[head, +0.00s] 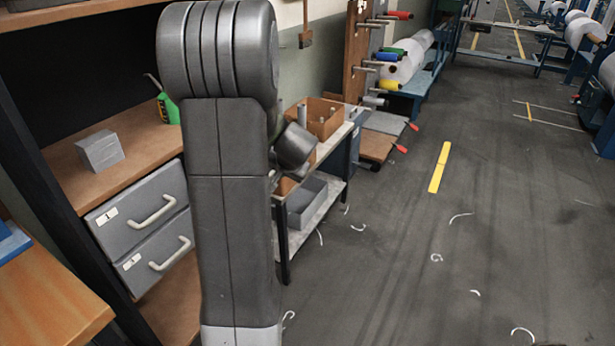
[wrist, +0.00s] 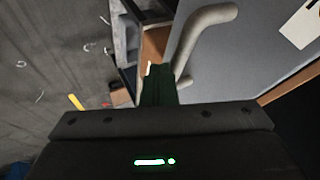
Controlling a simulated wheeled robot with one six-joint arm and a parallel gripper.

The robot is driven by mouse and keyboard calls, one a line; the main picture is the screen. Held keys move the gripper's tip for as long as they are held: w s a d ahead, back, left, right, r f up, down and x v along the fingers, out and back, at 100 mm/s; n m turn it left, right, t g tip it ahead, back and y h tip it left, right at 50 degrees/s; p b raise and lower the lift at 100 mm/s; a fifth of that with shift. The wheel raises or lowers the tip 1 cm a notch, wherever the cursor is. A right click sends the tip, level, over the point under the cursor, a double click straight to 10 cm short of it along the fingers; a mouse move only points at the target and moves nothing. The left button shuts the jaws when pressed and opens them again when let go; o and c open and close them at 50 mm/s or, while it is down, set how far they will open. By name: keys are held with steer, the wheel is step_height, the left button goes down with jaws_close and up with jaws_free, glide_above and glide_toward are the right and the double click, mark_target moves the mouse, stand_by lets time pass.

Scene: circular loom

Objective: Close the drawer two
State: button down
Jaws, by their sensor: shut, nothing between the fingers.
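Drawer two (head: 155,258) is the lower of two grey drawers, with a white label "2" and a pale curved handle (head: 171,254). Its front looks roughly in line with drawer one (head: 137,208) above it; I cannot tell how far it stands out. My gripper (wrist: 158,84) shows in the wrist view with its dark fingers together and empty. A pale handle (wrist: 202,38) on a grey drawer front (wrist: 245,60) is close beside the fingertips; contact is unclear. The label there is cut off, so its number is unreadable. In the head view my arm hides the gripper.
A grey block (head: 100,151) and a green bottle (head: 167,108) stand on the shelf above the drawers. A low cart (head: 318,215) with bins is to the right. A wooden table (head: 45,295) is at lower left. The floor (head: 410,250) at right is mostly clear.

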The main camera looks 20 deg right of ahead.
steer(key=w+a+p, duration=0.2)
steer(key=w+a, duration=0.1)
steer(key=w, duration=0.1)
steer(key=w+a+p, duration=0.2)
steer(key=w+a, duration=0.1)
steer(key=w+a+p, duration=0.3)
steer(key=w+a, duration=0.1)
steer(key=shift+w+r, duration=0.1)
steer(key=shift+w, duration=0.25)
